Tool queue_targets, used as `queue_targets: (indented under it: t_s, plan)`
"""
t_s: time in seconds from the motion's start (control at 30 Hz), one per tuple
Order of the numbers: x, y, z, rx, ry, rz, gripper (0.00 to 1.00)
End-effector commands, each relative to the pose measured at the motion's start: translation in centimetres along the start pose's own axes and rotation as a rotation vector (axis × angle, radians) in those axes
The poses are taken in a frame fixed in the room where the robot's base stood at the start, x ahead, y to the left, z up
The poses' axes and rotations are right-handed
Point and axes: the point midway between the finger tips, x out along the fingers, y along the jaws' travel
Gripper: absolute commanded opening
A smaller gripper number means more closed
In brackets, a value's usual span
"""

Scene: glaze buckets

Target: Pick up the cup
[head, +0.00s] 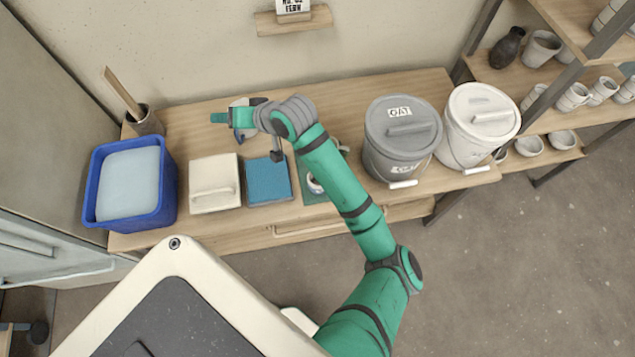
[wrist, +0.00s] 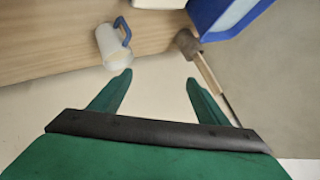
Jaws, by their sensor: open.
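A white cup with a blue handle (wrist: 113,45) stands on the wooden bench in the wrist view, near the bench edge. In the head view a pale part of what looks like this cup (head: 240,103) shows beside my gripper (head: 218,118), which hides most of it. In the wrist view my gripper (wrist: 158,82) is open, with nothing between its two green fingers. The cup lies beyond the left fingertip, apart from it in the picture.
A grey pot with a wooden stick (head: 147,120) stands left of my gripper. A blue tub (head: 166,190), cream box (head: 214,184) and blue block (head: 267,181) line the front. Two lidded buckets, one grey (head: 403,140) and one white (head: 478,128), stand right.

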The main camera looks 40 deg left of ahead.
Motion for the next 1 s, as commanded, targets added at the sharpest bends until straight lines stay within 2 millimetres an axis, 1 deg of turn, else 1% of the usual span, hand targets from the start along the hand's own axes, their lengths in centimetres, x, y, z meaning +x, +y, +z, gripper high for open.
queue_targets:
  t_s: [0.03,0.13,0.23,0.37,0.4,0.5,0.6,0.73,0.83,1.0]
  plan:
    - [-0.1,1.2,0.9,-0.021,-0.063,0.041,0.69]
    - [-0.7,3.8,3.3,-0.043,-0.195,0.125,0.69]
    - [-2.0,6.9,5.6,-0.056,-0.327,0.223,0.69]
    - [-4.8,11.2,8.2,-0.061,-0.482,0.359,0.69]
    - [-5.7,12.5,8.8,-0.060,-0.522,0.400,0.69]
    - [-8.0,15.1,10.1,-0.052,-0.610,0.488,0.69]
    - [-9.9,16.9,10.9,-0.044,-0.669,0.552,0.69]
    - [-11.2,18.1,11.5,-0.035,-0.710,0.595,0.69]
    - [-11.0,18.8,12.2,-0.032,-0.720,0.605,0.69]
    - [-9.4,20.1,13.8,-0.032,-0.719,0.604,0.69]
